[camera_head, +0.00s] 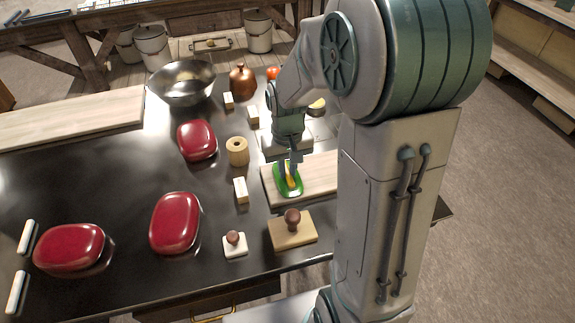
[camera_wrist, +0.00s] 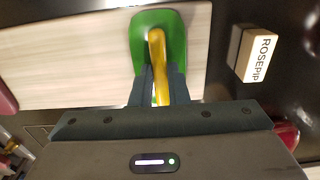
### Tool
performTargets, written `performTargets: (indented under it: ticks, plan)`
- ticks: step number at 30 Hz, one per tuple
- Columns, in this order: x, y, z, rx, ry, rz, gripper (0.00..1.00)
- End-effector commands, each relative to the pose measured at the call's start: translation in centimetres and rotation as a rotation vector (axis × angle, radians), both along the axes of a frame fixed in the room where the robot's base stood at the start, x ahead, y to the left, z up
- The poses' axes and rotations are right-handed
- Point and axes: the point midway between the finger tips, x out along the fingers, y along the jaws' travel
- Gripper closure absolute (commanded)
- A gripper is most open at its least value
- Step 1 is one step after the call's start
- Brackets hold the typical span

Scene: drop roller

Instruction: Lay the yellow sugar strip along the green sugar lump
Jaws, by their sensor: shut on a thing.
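The green sugar lump (camera_head: 281,187) lies on a pale wooden board (camera_head: 318,172) at the right side of the dark table. In the wrist view the green lump (camera_wrist: 173,21) is a rounded block near the board's end. The yellow sugar strip (camera_wrist: 157,45) is a thin bar over the lump, with its near end between my fingers. My gripper (camera_head: 291,160) points down over the lump and is shut on the strip; it also shows in the wrist view (camera_wrist: 160,85). I cannot tell whether the strip touches the lump along its length.
Red rounded lumps (camera_head: 175,222) lie at the left and middle. A wooden ring (camera_head: 237,151), small pale blocks (camera_head: 240,190) and knobbed stamps (camera_head: 292,230) stand near the board. A block labelled ROSEPIP (camera_wrist: 252,52) is beside it. A metal bowl (camera_head: 182,83) stands at the back.

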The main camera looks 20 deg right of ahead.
Motion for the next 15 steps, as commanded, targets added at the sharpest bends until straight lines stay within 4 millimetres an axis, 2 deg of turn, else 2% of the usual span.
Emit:
performTargets:
  ticks: [9,10,12,15]
  plan:
    - [0.01,-0.03,-0.45,0.0,0.0,0.0,1.0]
    - [0.01,-0.03,-0.35,0.0,0.0,0.0,0.8]
    - [0.01,-0.03,-0.29,0.0,0.0,0.0,0.64]
    - [0.01,-0.03,-0.28,0.0,0.0,0.0,0.64]
